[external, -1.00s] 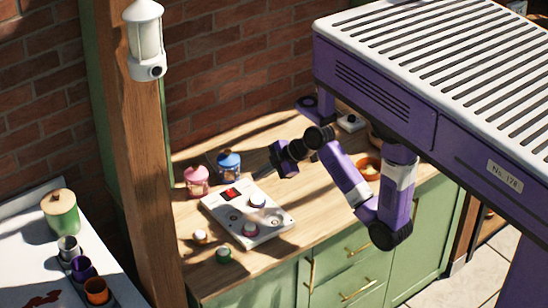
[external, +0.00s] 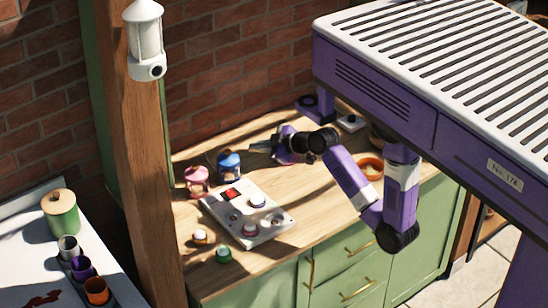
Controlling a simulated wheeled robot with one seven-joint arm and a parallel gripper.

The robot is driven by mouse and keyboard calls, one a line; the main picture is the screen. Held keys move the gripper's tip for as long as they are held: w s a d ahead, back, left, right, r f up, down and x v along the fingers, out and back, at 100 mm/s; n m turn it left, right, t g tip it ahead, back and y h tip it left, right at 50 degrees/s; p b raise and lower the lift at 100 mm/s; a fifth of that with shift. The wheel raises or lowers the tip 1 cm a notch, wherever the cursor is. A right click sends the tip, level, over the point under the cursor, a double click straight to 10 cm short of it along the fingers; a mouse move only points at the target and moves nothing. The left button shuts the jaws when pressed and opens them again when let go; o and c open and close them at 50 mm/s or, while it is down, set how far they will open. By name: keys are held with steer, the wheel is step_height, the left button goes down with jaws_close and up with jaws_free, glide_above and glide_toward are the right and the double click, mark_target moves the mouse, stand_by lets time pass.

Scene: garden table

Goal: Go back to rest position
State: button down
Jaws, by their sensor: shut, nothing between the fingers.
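My gripper (external: 259,148) is shut and empty. It is above the wooden counter (external: 320,231), over its back part, near a blue-lidded jar (external: 229,165) and pointing left. My purple arm reaches in from the right, bent at the elbow. No object is between the fingers. The fingers are small in this view.
A white panel (external: 219,210) with a red patch and round knobs lies below left of my gripper. A pink jar (external: 196,181) stands beside the blue one. Small white-topped (external: 199,237) and green (external: 223,255) items sit in front. An orange bowl (external: 371,168) is by my arm.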

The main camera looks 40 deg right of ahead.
steer(key=s+d+m+t+h+b, duration=0.1)
steer(key=s+d+m+t+h, duration=0.15)
steer(key=s+d+m, duration=0.35)
steer(key=s+d+m+t+h+b, duration=0.1)
steer(key=s+d+m+t, duration=0.2)
steer(key=s, duration=0.4)
steer(key=s+f+m+g+h, duration=0.1)
steer(key=s+f, duration=0.1)
steer(key=s, duration=0.7)
steer(key=s+d+f+m+g+b, duration=0.1)
steer(key=s, duration=0.7)
steer(key=shift+s+d+f+h+b, duration=0.3)
steer(key=shift+s+f+h, duration=0.05)
